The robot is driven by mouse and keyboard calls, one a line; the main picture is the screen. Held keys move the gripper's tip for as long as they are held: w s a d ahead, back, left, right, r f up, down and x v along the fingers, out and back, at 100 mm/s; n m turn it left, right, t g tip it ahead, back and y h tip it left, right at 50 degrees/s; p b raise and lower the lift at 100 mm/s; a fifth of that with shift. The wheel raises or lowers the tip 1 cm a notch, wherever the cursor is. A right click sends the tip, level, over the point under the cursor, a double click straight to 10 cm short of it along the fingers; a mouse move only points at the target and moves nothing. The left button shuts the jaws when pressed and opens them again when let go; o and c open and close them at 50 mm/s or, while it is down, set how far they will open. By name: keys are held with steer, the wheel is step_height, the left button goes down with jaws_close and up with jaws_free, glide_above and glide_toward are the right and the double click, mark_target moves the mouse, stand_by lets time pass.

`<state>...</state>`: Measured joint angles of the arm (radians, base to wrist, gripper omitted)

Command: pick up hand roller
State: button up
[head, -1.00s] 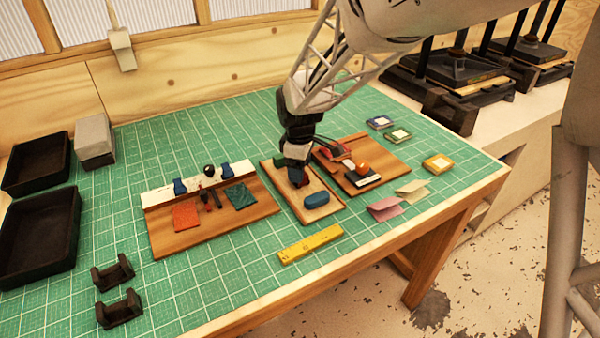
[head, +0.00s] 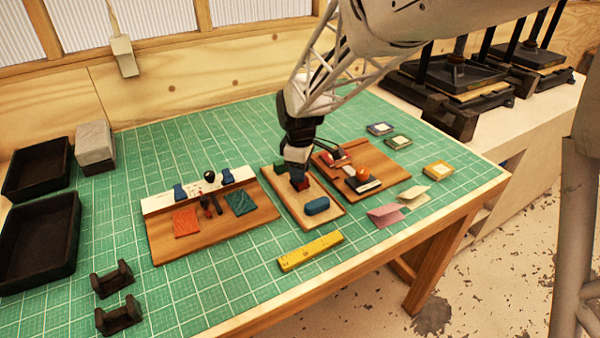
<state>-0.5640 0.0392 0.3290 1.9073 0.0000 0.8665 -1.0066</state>
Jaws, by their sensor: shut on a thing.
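My gripper (head: 300,184) points down over the shallow tan tray (head: 325,221) in the middle of the mat. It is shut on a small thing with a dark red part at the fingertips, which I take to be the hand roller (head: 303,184). The fingers hide most of it, and I cannot tell whether it touches the tray. A blue rounded block (head: 317,206) lies in the front of the tray, just in front of the gripper. A small green thing (head: 281,169) shows at the tray's back left.
A wooden board (head: 390,157) with an orange-knobbed block (head: 363,173) stands close on the right. Another board (head: 215,231) with red and teal squares lies left. A yellow bar (head: 310,250) is in front. Black trays (head: 38,245) stand far left.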

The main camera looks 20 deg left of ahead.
steer(key=shift+r, duration=0.5)
steer(key=shift+s+d+r, duration=0.1)
steer(key=shift+s+r, duration=0.05)
steer(key=shift+r, duration=0.75)
steer(key=s+d+r, duration=0.1)
steer(key=s+d, duration=0.7)
steer(key=s, duration=0.5)
steer(key=shift+s+r, duration=0.15)
steer(key=shift+d, duration=0.1)
